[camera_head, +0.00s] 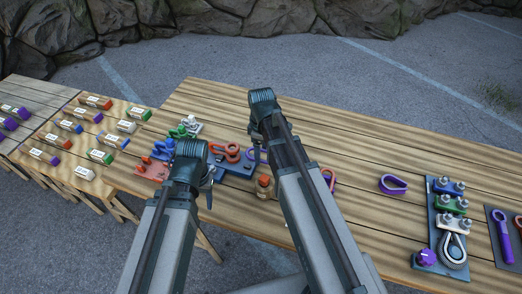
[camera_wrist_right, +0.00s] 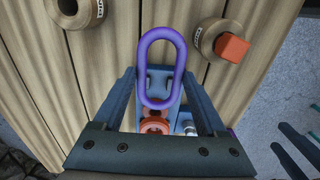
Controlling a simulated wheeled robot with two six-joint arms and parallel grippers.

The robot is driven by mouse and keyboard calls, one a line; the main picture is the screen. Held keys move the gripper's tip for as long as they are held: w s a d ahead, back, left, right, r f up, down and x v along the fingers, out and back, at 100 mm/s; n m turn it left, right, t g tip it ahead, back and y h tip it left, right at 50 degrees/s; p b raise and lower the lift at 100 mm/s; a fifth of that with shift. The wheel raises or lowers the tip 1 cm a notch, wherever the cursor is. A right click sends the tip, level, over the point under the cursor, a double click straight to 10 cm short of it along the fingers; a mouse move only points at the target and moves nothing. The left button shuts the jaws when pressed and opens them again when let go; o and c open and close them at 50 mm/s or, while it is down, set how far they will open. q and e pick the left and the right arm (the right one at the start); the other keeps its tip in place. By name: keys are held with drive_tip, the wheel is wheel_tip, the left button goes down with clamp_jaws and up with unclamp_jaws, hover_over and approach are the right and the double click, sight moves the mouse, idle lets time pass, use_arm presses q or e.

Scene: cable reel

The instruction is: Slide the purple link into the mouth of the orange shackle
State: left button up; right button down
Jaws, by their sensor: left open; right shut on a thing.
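In the right wrist view the purple link (camera_wrist_right: 142,62) is a long closed oval. It sits between the fingertips of my right gripper (camera_wrist_right: 160,78), which is shut on its sides. Behind its lower end are a blue plate (camera_wrist_right: 160,78) and an orange part (camera_wrist_right: 155,124), probably the orange shackle, partly hidden by my gripper. In the head view the orange shackle (camera_head: 225,149) stands on a blue plate, left of my right gripper (camera_head: 257,152). I cannot tell whether link and shackle touch. My left gripper (camera_head: 208,192) is open and empty, near the table's front edge.
A wooden spool (camera_head: 265,187) stands near my right arm. Red, green and white fittings (camera_head: 188,128) stand left of the shackle. A purple loop (camera_head: 393,184) and a dark board (camera_head: 448,215) lie to the right. Labelled blocks (camera_head: 84,172) cover the left table. The table's back is clear.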

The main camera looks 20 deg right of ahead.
drive_tip(key=shift+f+b, duration=1.65)
drive_tip(key=shift+f, duration=0.2)
drive_tip(key=shift+w+a+r, duration=0.1)
drive_tip(key=shift+w+a, duration=0.2)
drive_tip(key=shift+a, duration=0.05)
drive_tip(key=shift+w+a, duration=0.65)
drive_tip(key=shift+a, duration=0.35)
drive_tip(key=shift+w+a, duration=0.7)
drive_tip(key=shift+a, duration=0.3)
drive_tip(key=shift+w+a, duration=0.65)
drive_tip(key=shift+a, duration=0.35)
unclamp_jaws()
